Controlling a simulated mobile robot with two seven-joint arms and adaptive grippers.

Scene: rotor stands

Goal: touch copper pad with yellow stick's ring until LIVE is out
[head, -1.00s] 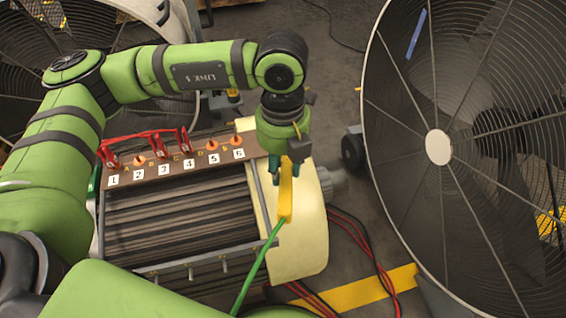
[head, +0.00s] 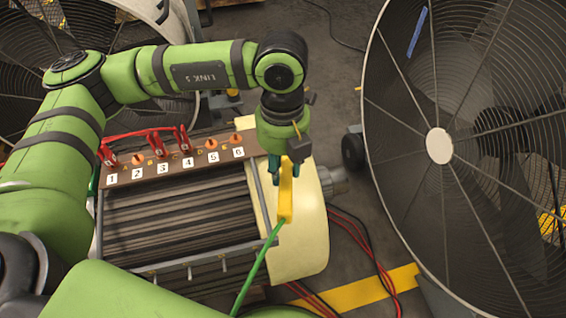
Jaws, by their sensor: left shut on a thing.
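My left gripper (head: 288,180) points down, shut on the yellow stick (head: 286,200), near the right end of the slatted machine. A green cable (head: 255,268) runs from the stick's lower end toward the bottom. The stick's ring cannot be made out; the gripper and wrist cover part of the stick. Orange-copper pads, such as the one by label 5 (head: 211,144) and the one by label 6 (head: 236,139), sit on the brown strip (head: 190,164), left of the gripper. No LIVE sign is readable. My right gripper is not in view.
Red clips with red leads, one of them the clip by label 4 (head: 184,138), stand on the strip's left part. A large caged fan (head: 440,220) fills the right side, another stands behind my arm. Red and black cables (head: 365,245) lie on the floor between machine and fan.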

